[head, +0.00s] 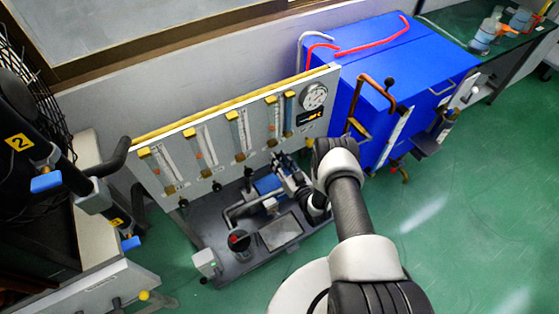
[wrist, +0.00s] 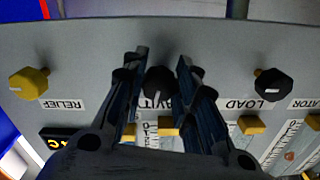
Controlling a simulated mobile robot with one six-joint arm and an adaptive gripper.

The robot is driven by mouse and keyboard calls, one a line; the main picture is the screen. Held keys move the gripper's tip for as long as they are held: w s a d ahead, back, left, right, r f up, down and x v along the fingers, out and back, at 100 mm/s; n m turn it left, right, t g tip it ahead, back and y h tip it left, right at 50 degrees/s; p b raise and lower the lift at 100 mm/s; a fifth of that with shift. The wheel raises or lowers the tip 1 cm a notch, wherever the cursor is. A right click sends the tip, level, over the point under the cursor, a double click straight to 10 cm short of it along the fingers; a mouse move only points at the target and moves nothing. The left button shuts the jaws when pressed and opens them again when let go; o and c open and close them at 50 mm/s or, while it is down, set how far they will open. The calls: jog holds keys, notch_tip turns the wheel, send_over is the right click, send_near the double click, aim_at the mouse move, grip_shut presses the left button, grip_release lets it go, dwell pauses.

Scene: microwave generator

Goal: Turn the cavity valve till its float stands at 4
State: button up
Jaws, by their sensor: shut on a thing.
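The cavity valve (wrist: 158,82) is a black knob on the grey panel. Its label, upside down in the wrist view, is partly covered by my fingers. My gripper (wrist: 160,60) is shut on this knob, one finger on each side. In the head view my gripper (head: 280,158) is at the lower right part of the flowmeter panel (head: 222,150). The cavity scale (wrist: 148,132) shows only partly between the fingers. The meter tube above my gripper (head: 274,118) is small in the head view, and I cannot read its float.
In the wrist view, a yellow RELIEF knob (wrist: 28,83) is at left and a black LOAD knob (wrist: 272,84) at right. A round gauge (head: 314,95) sits on the panel's right end. A blue cabinet (head: 400,75) stands to the right, and a grey cart deck (head: 235,250) lies below.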

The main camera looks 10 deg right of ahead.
jog(key=shift+c, duration=1.4)
jog(key=shift+n, duration=0.4)
jog(key=o, duration=1.1)
jog(key=v, duration=1.2)
